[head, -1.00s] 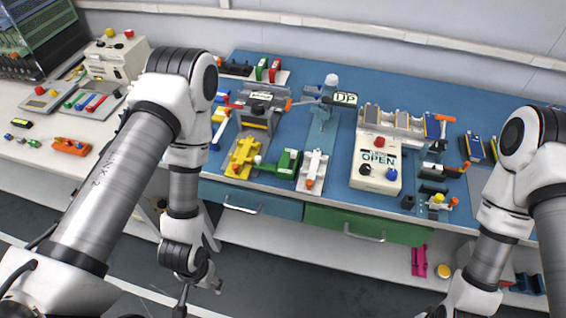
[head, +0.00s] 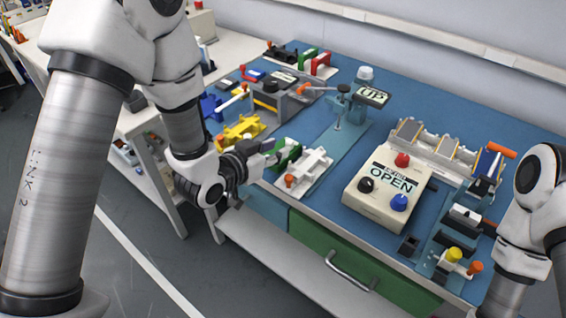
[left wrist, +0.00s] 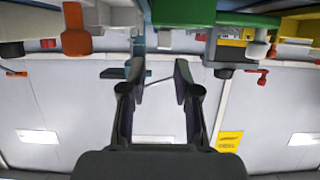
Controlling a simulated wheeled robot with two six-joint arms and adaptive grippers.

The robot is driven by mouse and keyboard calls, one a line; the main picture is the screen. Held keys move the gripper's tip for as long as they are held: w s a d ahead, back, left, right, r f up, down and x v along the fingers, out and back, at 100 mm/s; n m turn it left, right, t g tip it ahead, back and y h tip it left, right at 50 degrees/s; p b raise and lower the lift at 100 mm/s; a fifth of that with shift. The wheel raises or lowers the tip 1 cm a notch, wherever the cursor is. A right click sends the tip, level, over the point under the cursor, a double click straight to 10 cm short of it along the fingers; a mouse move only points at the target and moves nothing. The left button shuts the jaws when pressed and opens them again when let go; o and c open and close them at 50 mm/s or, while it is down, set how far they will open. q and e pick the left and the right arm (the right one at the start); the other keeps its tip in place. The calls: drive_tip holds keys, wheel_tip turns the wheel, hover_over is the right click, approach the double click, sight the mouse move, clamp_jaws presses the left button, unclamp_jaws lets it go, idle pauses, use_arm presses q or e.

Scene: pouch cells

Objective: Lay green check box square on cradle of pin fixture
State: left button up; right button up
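The green check box (head: 286,155) lies on the blue bench between a yellow fixture (head: 241,132) and a white fixture with an orange knob (head: 308,172). I cannot tell for sure which is the pin fixture; the white one stands right beside the green box. My left gripper (head: 268,154) is at the bench's front edge, close to the near end of the green box, which it partly hides. In the left wrist view its fingers (left wrist: 160,70) are apart with nothing between them. A green part (left wrist: 245,20) shows above them there. My right gripper is out of view.
A control box reading OPEN (head: 389,188) stands right of the white fixture. A post with a sign (head: 371,96) stands behind. A grey press (head: 283,97) is behind the yellow fixture. A green drawer (head: 340,258) is below the bench edge. Blue bench between the white fixture and control box is clear.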

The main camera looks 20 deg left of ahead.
sight(288, 143)
use_arm(q)
drive_tip(key=x, duration=0.7)
drive_tip(key=shift+a+f+p, duration=0.15)
drive_tip(key=shift+a+p, duration=0.15)
drive_tip(key=shift+p, duration=0.05)
drive_tip(key=shift+s, duration=0.15)
clamp_jaws()
